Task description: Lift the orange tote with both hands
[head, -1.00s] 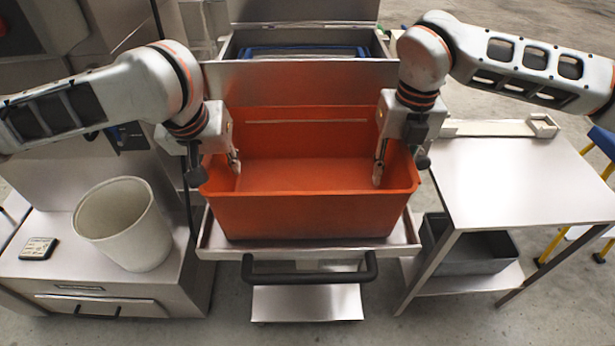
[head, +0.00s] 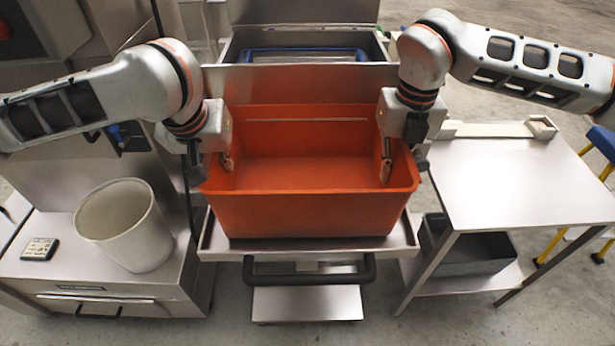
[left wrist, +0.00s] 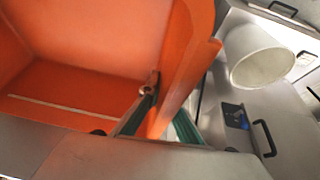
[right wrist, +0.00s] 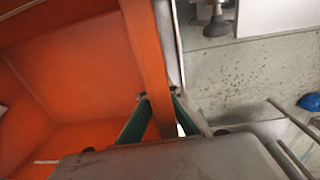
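The orange tote (head: 305,212) sits level over the metal tray (head: 310,246) of a trolley; I cannot tell whether a thin gap lies under it. It is open and looks empty. My left gripper (head: 212,165) is at its left end wall, one finger inside and one outside. In the left wrist view, the fingers (left wrist: 165,105) straddle that wall and look closed on it. My right gripper (head: 400,170) is at the right end wall in the same way. In the right wrist view, its fingers (right wrist: 160,97) press on both sides of the wall.
A whitish bin (head: 125,225) and a small keypad device (head: 39,249) stand on the left cabinet. A metal table (head: 530,185) is close on the right, with a grey crate (head: 470,250) below. A metal bin with a blue-rimmed item (head: 305,52) stands behind the tote.

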